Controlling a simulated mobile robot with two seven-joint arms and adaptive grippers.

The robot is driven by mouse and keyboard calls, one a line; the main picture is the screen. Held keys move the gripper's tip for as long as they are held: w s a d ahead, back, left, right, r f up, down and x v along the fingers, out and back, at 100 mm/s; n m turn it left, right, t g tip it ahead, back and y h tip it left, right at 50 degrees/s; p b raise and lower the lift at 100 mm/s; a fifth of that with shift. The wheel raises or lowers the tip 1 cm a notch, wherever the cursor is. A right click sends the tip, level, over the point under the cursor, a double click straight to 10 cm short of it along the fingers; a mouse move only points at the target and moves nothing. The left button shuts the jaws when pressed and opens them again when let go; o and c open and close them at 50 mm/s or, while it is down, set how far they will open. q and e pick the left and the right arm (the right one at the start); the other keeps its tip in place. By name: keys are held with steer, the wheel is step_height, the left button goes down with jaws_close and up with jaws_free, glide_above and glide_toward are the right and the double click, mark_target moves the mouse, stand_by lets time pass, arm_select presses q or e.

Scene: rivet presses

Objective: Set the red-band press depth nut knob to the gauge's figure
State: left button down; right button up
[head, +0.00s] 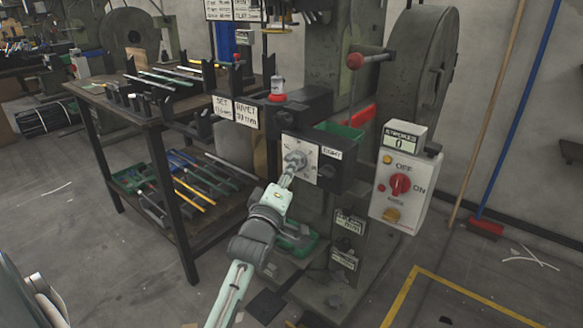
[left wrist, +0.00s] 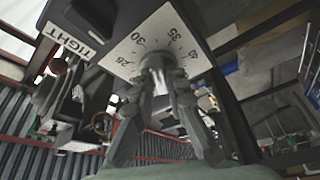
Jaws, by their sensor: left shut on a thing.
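The depth knob (head: 296,160) sits on a white dial plate (head: 314,152) on the press front. In the left wrist view the dial plate (left wrist: 187,28) carries figures that include 30, 35 and 40. My left gripper (head: 291,170) reaches up to the dial and is shut on the knob. In the left wrist view the fingers of my left gripper (left wrist: 162,78) close around the knob (left wrist: 155,61) and hide much of it. I cannot tell which figure the knob points at.
A grey control box (head: 403,189) with a red switch and a STROKES counter (head: 402,138) at 0 stands right of the dial. A workbench (head: 148,118) with rods stands left. Open floor lies at front left.

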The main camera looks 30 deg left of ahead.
arm_select(q)
steer(key=shift+m, duration=0.4)
steer(key=shift+a+f+m+h+p, duration=0.1)
steer(key=shift+a+m+h+p, duration=0.15)
steer(key=shift+m+h, duration=3.4)
steer(key=shift+a+r+m+h+p, duration=0.1)
steer(key=shift+m+h+p, duration=0.45)
steer(key=shift+m, duration=5.85)
steer(key=shift+a+f+m+h+p, duration=0.15)
steer(key=shift+m+h, duration=2.35)
steer(key=shift+m, duration=2.55)
arm_select(e)
steer(key=shift+w+a+f, duration=0.1)
steer(key=shift+w+f, duration=0.05)
steer(key=shift+f, duration=0.9)
steer(key=shift+w+a+f, duration=0.1)
steer(key=shift+f, duration=0.9)
steer(key=shift+d, duration=0.1)
arm_select(q)
steer(key=c, duration=1.5)
jaws_free()
steer(key=shift+c, duration=0.2)
arm_select(e)
steer(key=shift+w+d+r, duration=0.1)
steer(key=shift+d, duration=0.05)
